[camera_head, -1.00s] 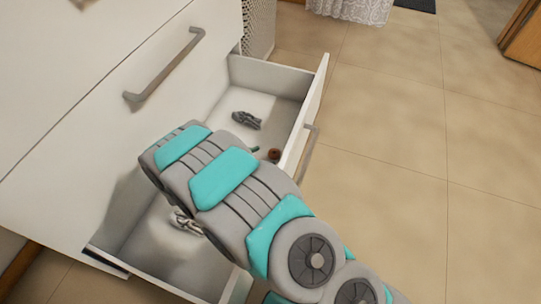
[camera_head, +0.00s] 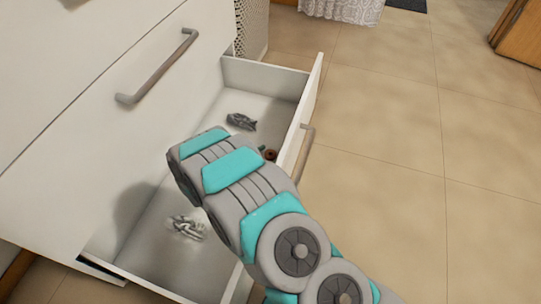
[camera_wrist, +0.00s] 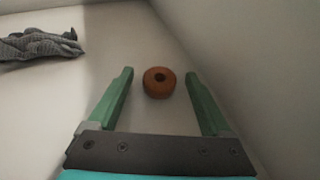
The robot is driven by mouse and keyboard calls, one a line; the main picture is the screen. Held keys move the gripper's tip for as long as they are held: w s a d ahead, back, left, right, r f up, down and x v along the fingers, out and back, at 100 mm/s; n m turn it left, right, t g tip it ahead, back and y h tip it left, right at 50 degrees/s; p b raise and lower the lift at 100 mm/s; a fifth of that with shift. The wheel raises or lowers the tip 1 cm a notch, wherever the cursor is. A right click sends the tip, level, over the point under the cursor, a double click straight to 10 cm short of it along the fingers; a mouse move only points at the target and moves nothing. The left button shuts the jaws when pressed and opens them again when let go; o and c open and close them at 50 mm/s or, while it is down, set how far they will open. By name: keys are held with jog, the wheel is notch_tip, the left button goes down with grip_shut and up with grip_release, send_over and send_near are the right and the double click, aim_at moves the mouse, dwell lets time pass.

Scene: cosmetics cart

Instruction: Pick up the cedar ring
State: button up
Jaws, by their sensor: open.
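The cedar ring (camera_wrist: 159,82) is a small reddish-brown ring with a dark hole. In the wrist view it lies on the drawer floor, between and slightly beyond the fingertips of my gripper (camera_wrist: 158,75). The two green fingers are apart, with nothing held between them. In the head view the ring (camera_head: 270,155) shows near the drawer's front panel, just above my arm. My arm hides most of the gripper there. The open white drawer (camera_head: 262,75) holds the ring.
A grey crumpled item (camera_head: 241,121) lies deeper in the drawer and also shows in the wrist view (camera_wrist: 40,46). A silvery item (camera_head: 187,227) lies at the drawer's near end. The drawer front (camera_head: 302,122) stands close to the ring's right.

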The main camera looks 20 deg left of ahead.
grip_shut()
dwell(0.7)
